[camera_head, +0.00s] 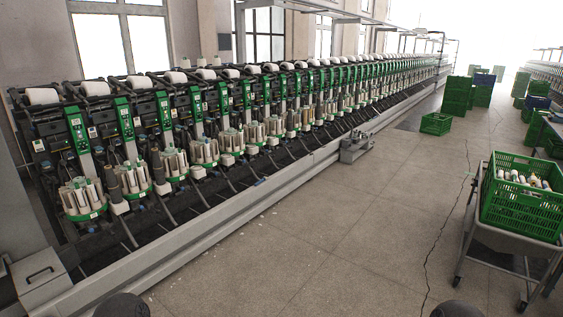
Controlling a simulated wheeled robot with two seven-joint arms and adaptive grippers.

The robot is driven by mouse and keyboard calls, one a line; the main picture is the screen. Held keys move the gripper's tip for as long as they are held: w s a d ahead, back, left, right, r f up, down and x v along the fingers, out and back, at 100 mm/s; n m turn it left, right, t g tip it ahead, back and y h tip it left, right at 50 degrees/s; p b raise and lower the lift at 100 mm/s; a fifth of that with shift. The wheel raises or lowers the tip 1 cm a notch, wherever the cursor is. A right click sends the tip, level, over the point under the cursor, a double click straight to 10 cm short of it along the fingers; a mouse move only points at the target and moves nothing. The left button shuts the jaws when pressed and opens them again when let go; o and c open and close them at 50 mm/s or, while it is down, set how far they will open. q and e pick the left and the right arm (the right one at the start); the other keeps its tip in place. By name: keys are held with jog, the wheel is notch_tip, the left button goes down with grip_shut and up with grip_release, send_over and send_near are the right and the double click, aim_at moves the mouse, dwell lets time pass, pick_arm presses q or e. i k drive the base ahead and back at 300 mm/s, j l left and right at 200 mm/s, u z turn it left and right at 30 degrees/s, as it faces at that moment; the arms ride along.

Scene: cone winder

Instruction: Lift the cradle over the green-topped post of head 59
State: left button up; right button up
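The winder's row of heads runs from the near left to the far back. Each near head has a post with a green top, such as the nearest post (77,130), the second (124,119) and the third (164,110). Dark cradles with white yarn packages sit above and behind the posts, such as the nearest package (42,96), the second (98,88) and the third (139,82). Head numbers are too small to read, so I cannot tell which head is 59. Neither of my grippers is in view; only dark rounded parts of mine show at the bottom edge.
A grey rail (200,220) runs along the machine's front, with a grey box (355,146) on it. A trolley (498,238) with a green crate (520,215) of bobbins stands at the right. Another green crate (436,124) sits on the floor. The floor between is clear.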

aim_at(228, 73)
jog(key=i, duration=2.4)
jog(key=i+u, duration=0.15)
jog(key=i, duration=0.4)
jog(key=i+l+u, duration=0.2)
jog(key=i, duration=0.35)
jog(key=i+l+u, duration=0.15)
jog(key=i, duration=0.45)
jog(key=i+l+u, duration=0.15)
jog(key=i+l, duration=0.25)
jog(key=i+l+u, duration=0.15)
jog(key=i+l, duration=0.2)
jog(key=i, duration=0.3)
